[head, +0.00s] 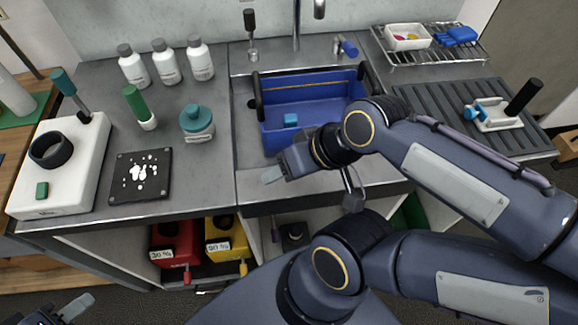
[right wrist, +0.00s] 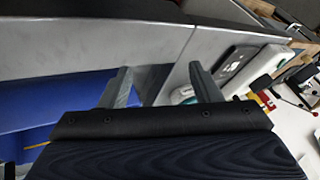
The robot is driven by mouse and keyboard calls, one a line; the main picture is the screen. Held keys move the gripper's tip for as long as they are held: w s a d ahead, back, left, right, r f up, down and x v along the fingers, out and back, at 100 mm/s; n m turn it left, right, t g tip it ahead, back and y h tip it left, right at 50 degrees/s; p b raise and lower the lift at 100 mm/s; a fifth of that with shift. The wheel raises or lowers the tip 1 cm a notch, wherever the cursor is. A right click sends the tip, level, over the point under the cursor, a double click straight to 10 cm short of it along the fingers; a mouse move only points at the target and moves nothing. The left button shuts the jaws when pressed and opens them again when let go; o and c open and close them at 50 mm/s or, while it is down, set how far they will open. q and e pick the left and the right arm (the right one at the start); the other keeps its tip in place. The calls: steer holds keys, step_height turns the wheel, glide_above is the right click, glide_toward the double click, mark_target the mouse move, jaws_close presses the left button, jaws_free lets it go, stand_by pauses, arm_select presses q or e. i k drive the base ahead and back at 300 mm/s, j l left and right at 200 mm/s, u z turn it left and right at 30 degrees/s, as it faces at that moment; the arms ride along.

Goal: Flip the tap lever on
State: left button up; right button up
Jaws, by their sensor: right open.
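The tap has an upright metal spout (head: 296,30) at the back of the sink, and its top is cut off by the frame. A blue-tipped tap lever (head: 347,47) stands just to its right. My right gripper (head: 272,174) is over the front left edge of the sink, well in front of the lever, and touches neither part. In the right wrist view its two fingers (right wrist: 162,82) are apart with nothing between them. My left gripper (head: 66,308) shows only partly at the lower left corner, far from the tap; its jaw opening is unclear.
The blue basin (head: 285,102) holds a small blue block (head: 291,120). A black-handled tool (head: 250,30) stands left of the spout. Bottles (head: 166,62) stand on the left counter. A wire rack (head: 430,55) and a ribbed drainer (head: 450,100) lie to the right.

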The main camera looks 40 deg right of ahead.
mark_target(352, 49)
steer(key=z, duration=1.7)
